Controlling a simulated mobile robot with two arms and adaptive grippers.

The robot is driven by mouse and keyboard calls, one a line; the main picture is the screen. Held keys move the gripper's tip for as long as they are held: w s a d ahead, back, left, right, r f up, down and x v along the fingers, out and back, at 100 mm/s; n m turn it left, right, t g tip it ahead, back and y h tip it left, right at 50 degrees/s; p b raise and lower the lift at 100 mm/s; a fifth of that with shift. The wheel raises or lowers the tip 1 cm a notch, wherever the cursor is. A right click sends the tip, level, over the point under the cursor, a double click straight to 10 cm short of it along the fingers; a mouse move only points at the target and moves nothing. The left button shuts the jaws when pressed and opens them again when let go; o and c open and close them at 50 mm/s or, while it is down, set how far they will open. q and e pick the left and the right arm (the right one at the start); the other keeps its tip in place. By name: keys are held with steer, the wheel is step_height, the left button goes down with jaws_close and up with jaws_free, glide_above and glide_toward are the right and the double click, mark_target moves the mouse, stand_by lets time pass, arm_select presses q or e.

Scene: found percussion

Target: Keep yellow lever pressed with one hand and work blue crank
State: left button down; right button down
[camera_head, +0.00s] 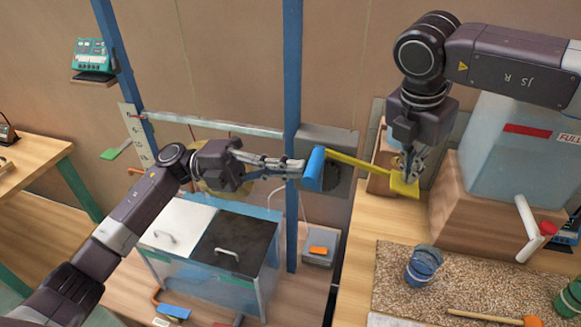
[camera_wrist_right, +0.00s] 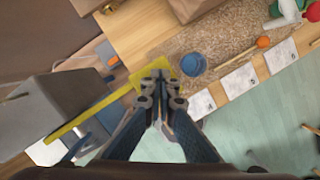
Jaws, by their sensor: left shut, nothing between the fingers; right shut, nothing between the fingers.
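The yellow lever (camera_head: 360,163) runs from the grey box to a flat square paddle at its right end. My right gripper (camera_head: 408,172) points down, shut and empty, with its fingertips at the paddle; they appear to touch it. In the right wrist view the closed fingertips (camera_wrist_right: 160,78) overlap the yellow paddle (camera_wrist_right: 143,78). The blue crank handle (camera_head: 313,168) is a cylinder in front of the grey box. My left gripper (camera_head: 297,168) is shut and empty, its fingertips at the handle's left side; contact is hard to tell. The rest of the crank is hidden.
A grey box (camera_head: 330,137) stands behind the crank beside a blue post (camera_head: 292,70). A water tank (camera_head: 505,150) on a wooden block is right of my right gripper. A blue cup (camera_head: 424,265) and a mallet (camera_head: 490,316) are on the speckled mat (camera_head: 395,290).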

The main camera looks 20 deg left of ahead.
arm_select(q)
steer(key=shift+d+r+y, duration=0.15)
steer(key=shift+d+y, duration=0.1)
steer(key=shift+y, duration=0.25)
